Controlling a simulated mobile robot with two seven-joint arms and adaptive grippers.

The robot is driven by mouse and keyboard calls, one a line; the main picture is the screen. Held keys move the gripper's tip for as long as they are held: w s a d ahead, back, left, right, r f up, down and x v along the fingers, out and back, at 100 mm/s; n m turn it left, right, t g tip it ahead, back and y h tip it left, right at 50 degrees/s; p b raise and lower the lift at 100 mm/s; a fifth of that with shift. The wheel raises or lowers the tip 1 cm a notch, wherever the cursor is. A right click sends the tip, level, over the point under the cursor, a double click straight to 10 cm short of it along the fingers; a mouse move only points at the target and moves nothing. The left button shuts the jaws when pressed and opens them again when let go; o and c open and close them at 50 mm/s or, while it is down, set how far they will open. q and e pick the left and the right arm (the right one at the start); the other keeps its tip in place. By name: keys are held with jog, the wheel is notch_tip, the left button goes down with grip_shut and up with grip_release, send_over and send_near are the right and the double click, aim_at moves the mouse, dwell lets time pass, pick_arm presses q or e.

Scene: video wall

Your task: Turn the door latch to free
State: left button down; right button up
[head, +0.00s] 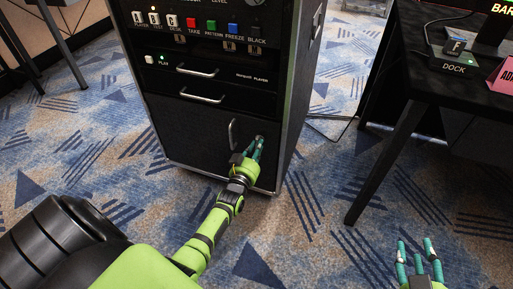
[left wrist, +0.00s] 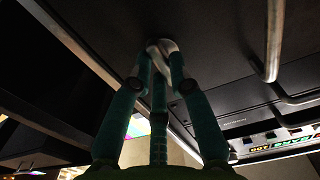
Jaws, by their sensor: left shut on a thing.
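The black rack cabinet (head: 185,130) has a lower door with a vertical silver handle (head: 232,134), also in the left wrist view (left wrist: 273,42). The door latch (left wrist: 163,45) is a small metal piece between my left fingertips in the left wrist view. It is mostly hidden by the fingers in the head view. My left gripper (head: 256,148) is at the door's right side, just right of the handle, with its fingers closed around the latch. Whether the latch is turned cannot be made out. My right gripper (head: 415,250) is at the lower right, fingers spread, empty, above the carpet.
The cabinet's upper panels carry coloured buttons (head: 210,26) and two silver drawer handles (head: 201,97). A black table (head: 432,80) with a DOCK box (head: 455,62) stands at the right. Patterned carpet (head: 300,215) is clear between table and cabinet.

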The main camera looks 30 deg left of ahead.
pick_arm(q)
jog(key=c, duration=1.1)
grip_release()
jog(key=shift+c, duration=0.2)
jog(key=v, duration=1.2)
